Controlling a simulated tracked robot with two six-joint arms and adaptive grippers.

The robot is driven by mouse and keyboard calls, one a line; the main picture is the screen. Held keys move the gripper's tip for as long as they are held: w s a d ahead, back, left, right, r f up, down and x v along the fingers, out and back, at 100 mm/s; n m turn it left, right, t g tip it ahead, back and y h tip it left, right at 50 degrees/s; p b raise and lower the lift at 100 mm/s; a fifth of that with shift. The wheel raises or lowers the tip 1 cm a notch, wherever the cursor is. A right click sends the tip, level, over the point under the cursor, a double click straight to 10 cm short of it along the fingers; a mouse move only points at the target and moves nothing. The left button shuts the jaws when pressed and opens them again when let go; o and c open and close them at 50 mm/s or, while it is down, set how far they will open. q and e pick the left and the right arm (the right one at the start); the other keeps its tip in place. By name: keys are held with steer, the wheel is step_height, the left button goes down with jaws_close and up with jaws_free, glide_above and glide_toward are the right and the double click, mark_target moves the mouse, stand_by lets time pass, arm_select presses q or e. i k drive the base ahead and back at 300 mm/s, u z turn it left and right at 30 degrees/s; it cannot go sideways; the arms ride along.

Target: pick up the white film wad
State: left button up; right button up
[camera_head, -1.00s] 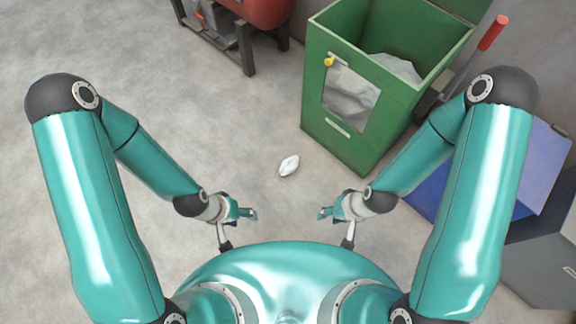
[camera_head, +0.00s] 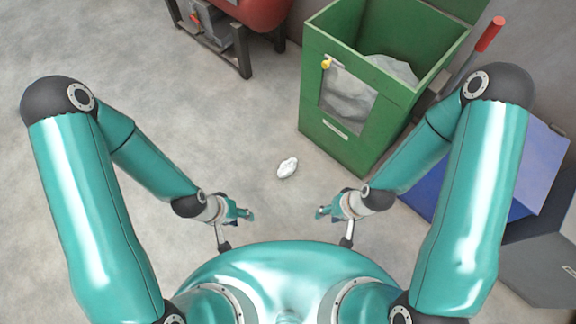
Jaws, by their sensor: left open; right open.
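The white film wad (camera_head: 287,168) is a small crumpled lump lying on the grey concrete floor, near the middle of the head view. My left gripper (camera_head: 238,229) is open and empty, below and to the left of the wad in the picture. My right gripper (camera_head: 334,227) is open and empty, below and to the right of it. Neither gripper touches the wad, and nothing covers it.
A green bin (camera_head: 352,150) with pale film inside stands to the upper right of the wad. A red machine (camera_head: 262,12) on a dark frame stands at the top. A blue box (camera_head: 540,165) is at the right. Floor at left is clear.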

mark_target(287, 168)
steer(key=u, duration=0.2)
steer(key=i, duration=1.25)
steer(key=u, duration=0.05)
